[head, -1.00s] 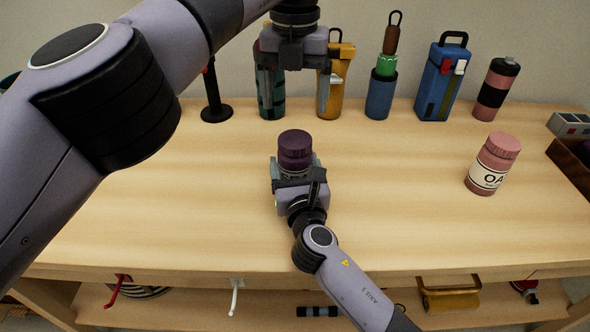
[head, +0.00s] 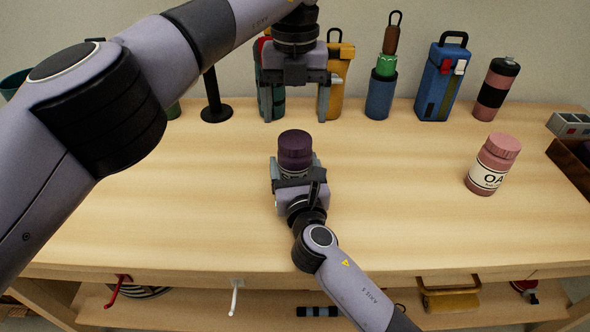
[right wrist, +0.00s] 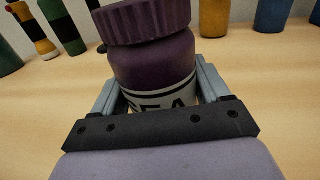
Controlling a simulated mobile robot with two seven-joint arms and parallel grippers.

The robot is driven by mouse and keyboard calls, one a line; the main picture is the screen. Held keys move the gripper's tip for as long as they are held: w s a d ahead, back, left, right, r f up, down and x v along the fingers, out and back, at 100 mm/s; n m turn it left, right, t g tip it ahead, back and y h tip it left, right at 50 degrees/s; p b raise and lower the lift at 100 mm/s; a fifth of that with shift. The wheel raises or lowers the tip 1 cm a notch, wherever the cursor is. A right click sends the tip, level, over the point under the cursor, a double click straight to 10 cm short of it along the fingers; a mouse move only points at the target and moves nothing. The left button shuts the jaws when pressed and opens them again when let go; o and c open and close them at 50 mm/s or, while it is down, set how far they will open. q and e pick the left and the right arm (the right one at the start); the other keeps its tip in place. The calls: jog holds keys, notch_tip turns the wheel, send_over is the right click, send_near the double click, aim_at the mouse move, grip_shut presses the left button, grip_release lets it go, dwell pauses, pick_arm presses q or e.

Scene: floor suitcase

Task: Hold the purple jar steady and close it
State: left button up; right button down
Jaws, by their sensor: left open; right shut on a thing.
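The purple jar (head: 294,152) stands upright on the table with a ridged purple lid on its top. In the right wrist view the jar (right wrist: 155,65) has a white label with dark letters, and its lid (right wrist: 143,20) looks slightly tilted. My right gripper (head: 295,173) is shut on the jar's lower body from the front; its fingers also show on either side in the right wrist view (right wrist: 160,100). My left gripper (head: 295,116) is open and empty, pointing down above and behind the jar. Whether the lid is fully seated I cannot tell.
A pink jar (head: 488,165) stands at the right. Along the back stand a teal bottle (head: 271,90), a yellow container (head: 343,75), a blue holder (head: 381,95), a blue box (head: 441,85) and a pink-black bottle (head: 496,88). The table (head: 400,200) around the purple jar is clear.

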aim_at(295, 139)
pick_arm(q)
jog(key=shift+f, duration=2.8)
jog(key=c, duration=1.1)
jog(key=m, duration=0.5)
jog(key=o, duration=1.2)
jog(key=shift+o, duration=0.2)
jog(key=shift+r, duration=3.75)
